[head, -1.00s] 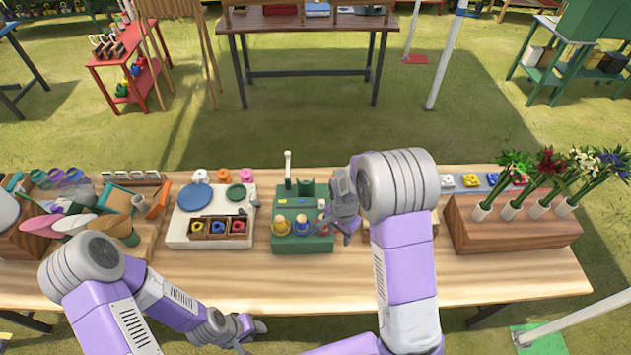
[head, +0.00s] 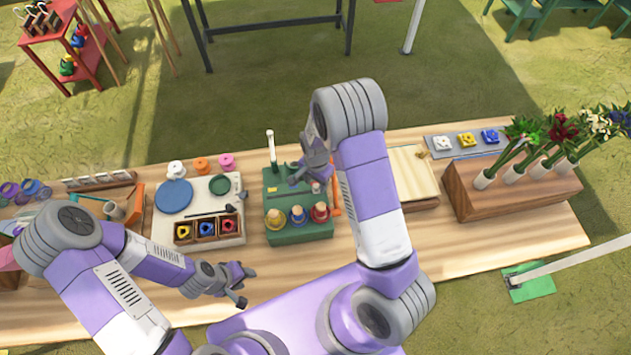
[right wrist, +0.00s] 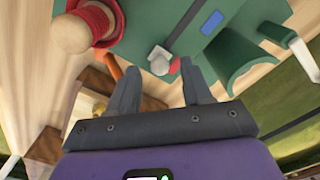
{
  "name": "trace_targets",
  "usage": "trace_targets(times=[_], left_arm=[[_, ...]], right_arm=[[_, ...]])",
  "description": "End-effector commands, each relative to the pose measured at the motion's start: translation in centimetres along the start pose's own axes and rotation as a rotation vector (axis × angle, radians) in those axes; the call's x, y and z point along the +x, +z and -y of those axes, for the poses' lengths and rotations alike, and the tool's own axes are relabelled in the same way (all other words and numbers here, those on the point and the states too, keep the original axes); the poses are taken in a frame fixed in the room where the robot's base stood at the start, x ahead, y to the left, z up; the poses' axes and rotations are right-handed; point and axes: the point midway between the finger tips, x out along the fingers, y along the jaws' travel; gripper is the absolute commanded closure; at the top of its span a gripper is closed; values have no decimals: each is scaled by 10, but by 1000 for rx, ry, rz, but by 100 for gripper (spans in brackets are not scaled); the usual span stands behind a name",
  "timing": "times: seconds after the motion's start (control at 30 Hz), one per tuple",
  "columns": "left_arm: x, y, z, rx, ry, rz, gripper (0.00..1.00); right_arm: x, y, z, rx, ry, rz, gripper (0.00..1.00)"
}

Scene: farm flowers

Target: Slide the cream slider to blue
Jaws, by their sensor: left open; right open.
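The cream slider (head: 316,187) is a small pale knob on the right part of the green board (head: 285,238). In the right wrist view the pale knob (right wrist: 160,58) sits at one end of a dark slot, beside a red mark (right wrist: 175,66). A blue mark (right wrist: 212,22) lies on the board beyond the slot; it is mostly hidden by my right gripper in the head view. My right gripper (head: 303,178) is open above the board, its fingers either side of the knob in the wrist view; contact cannot be told. My left gripper (head: 243,284) is open and empty over the table's front.
Yellow, blue and red spools stand along the board's front; the red spool (right wrist: 88,25) is near my right gripper. A white post (head: 271,148) rises at the board's back. A white board (head: 160,232) with a crate of rings is left, a wooden flower block (head: 500,195) right.

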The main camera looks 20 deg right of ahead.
Motion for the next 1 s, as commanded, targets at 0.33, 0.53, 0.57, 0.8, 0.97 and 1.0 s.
trace_targets(times=[0.33,0.53,0.57,0.8,0.97,1.0], left_arm=[[0,0,0,0,0,0,57],[0,0,0,0,0,0,57],[0,0,0,0,0,0,57],[0,0,0,0,0,0,57],[0,0,0,0,0,0,57],[0,0,0,0,0,0,57]], right_arm=[[12,0,0,0,-1,0,51],[12,0,0,0,-1,0,69],[12,0,0,0,-1,0,74],[12,0,0,0,-1,0,100],[12,0,0,0,-1,0,100],[12,0,0,1,-1,0,100]])
